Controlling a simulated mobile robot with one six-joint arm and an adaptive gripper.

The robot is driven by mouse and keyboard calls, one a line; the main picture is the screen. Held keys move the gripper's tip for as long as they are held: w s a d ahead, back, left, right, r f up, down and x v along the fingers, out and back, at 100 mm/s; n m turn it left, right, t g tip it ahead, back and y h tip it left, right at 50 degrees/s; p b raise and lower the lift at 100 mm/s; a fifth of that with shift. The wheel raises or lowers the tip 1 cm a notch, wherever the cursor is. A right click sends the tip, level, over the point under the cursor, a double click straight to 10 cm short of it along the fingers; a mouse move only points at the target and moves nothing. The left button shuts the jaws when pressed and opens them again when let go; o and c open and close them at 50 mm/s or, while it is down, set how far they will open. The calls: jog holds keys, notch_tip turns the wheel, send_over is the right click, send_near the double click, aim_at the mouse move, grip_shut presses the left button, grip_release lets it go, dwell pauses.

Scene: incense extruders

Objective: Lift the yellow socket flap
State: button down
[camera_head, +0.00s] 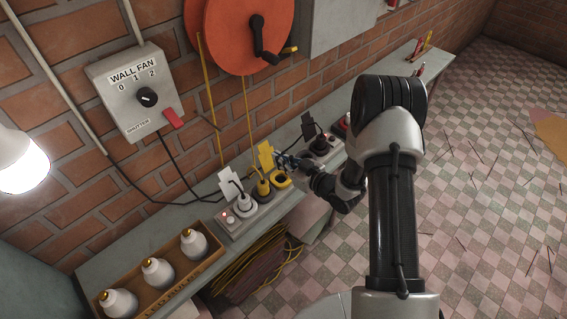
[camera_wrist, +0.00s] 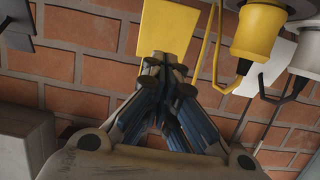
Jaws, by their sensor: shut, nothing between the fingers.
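The yellow socket flap (camera_head: 265,154) stands upright near the brick wall, behind the yellow socket (camera_head: 281,181) on the bench. In the wrist view the flap (camera_wrist: 166,27) is a plain yellow plate just beyond my fingertips. My gripper (camera_head: 281,161) is shut and empty, close to the right side of the flap. In the wrist view its blue-and-dark fingers (camera_wrist: 166,64) come together at the flap's edge and hide part of it. I cannot tell whether they touch it. A yellow plug (camera_head: 262,187) with a cable stands beside the socket, also in the wrist view (camera_wrist: 258,35).
A white socket block (camera_head: 240,221) is left of the yellow one; a grey block (camera_head: 322,146) with a black flap (camera_head: 308,125) is right. A wooden tray (camera_head: 172,282) of bulbs sits front left. A yellow cord (camera_head: 248,110) hangs from the orange reel (camera_head: 238,35).

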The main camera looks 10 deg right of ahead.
aim_at(265, 149)
jog(key=shift+w+a+r, duration=0.2)
jog(key=shift+w+a, duration=0.15)
jog(key=shift+w, duration=0.15)
jog(key=shift+w, duration=0.1)
jog(key=shift+w+a+b, duration=0.45)
jog(key=shift+w+a, duration=0.25)
jog(key=shift+w, duration=0.2)
jog(key=shift+s+d, duration=0.1)
jog(key=p+v, duration=0.1)
jog(key=v, duration=0.7)
jog(key=shift+p, duration=0.3)
